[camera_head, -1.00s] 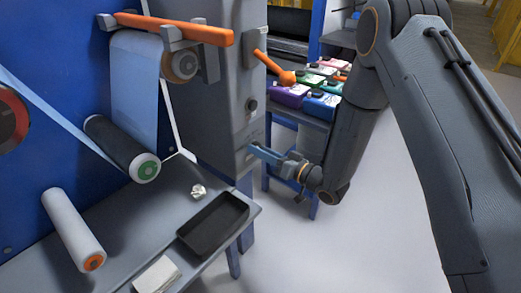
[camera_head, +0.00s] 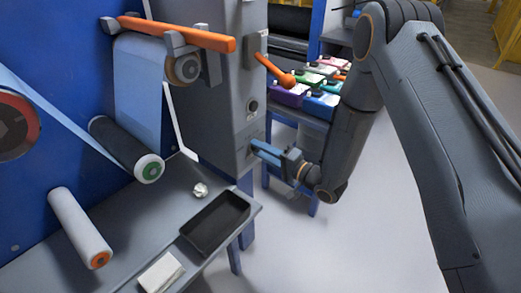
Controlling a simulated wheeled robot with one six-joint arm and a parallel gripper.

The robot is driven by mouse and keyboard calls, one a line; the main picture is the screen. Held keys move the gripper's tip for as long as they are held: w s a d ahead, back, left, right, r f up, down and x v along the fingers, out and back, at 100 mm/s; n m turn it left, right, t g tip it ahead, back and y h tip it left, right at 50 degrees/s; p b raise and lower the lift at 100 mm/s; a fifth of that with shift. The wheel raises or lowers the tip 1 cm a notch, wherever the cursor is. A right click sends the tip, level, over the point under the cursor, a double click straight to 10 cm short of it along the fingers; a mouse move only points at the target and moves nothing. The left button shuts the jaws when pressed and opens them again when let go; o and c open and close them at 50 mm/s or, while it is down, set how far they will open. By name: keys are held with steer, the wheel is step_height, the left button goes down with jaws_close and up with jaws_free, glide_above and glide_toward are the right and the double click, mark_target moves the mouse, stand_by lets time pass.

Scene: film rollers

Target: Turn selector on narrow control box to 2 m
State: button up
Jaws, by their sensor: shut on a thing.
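The narrow control box (camera_head: 220,95) is a tall grey cabinet at the centre, beside the blue machine panel. A round dark knob (camera_head: 251,106) sits on its right face, with a small fitting lower down. My gripper (camera_head: 254,147) reaches in from the right, with its blue fingers against this lower part of the face. It is shut on the lower fitting, taken to be the selector, which the fingers mostly hide. The selector's setting and any markings cannot be read.
An orange-knobbed lever (camera_head: 283,77) sticks out above the gripper. Several coloured containers (camera_head: 320,104) stand on a blue rack behind. A grey shelf with a black tray (camera_head: 215,222), a white pad (camera_head: 160,272) and a crumpled white piece (camera_head: 200,190) is lower left. Floor at right is clear.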

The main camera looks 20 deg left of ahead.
steer(key=shift+m, duration=0.6)
steer(key=o, duration=1)
steer(key=shift+o, duration=0.2)
steer(key=shift+d, duration=0.1)
steer(key=v, duration=0.7)
steer(key=shift+s+d, duration=0.15)
steer(key=shift+d, duration=0.15)
